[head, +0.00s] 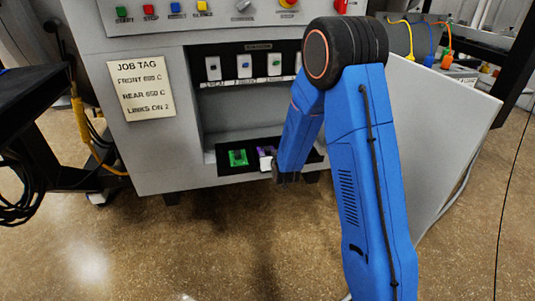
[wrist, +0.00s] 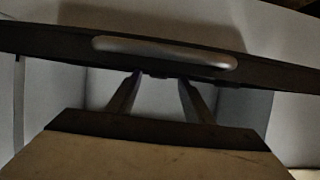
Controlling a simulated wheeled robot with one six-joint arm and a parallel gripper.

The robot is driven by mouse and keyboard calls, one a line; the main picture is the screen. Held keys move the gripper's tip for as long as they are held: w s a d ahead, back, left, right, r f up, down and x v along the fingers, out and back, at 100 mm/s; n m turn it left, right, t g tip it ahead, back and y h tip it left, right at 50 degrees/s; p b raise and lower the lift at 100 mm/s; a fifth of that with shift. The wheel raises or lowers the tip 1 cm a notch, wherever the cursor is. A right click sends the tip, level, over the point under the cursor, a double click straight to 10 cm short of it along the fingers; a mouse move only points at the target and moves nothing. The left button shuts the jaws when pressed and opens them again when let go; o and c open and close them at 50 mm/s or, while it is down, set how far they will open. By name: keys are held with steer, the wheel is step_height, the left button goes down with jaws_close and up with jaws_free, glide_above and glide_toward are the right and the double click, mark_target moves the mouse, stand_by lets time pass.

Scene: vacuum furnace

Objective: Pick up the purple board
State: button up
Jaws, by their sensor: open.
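The purple board (head: 265,151) lies in a black tray (head: 224,168) at the bottom of the cabinet opening in the head view, partly hidden by my arm. My gripper (head: 275,170) is at the tray's front, close to the board; its fingertips are hard to make out there. In the wrist view my gripper (wrist: 160,80) has its two fingers apart, with a visible gap between them. A faint purple tint shows near the left fingertip, but the board is not clearly seen. I cannot tell whether the fingers touch it.
A green board (head: 238,157) lies left of the purple one. A dark bar with a grey handle (wrist: 165,53) crosses close ahead in the wrist view. Several switches (head: 244,67) line the shelf above. An open panel (head: 440,120) stands at right. Floor in front is clear.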

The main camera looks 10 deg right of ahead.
mark_target(268, 150)
steer(key=shift+r+x, duration=0.15)
steer(key=shift+x, duration=1.35)
steer(key=shift+r+x, duration=0.15)
steer(key=shift+x, duration=1.35)
steer(key=shift+w+d, duration=0.1)
steer(key=shift+d, duration=0.05)
steer(key=shift+c, duration=0.6)
steer(key=c, duration=1)
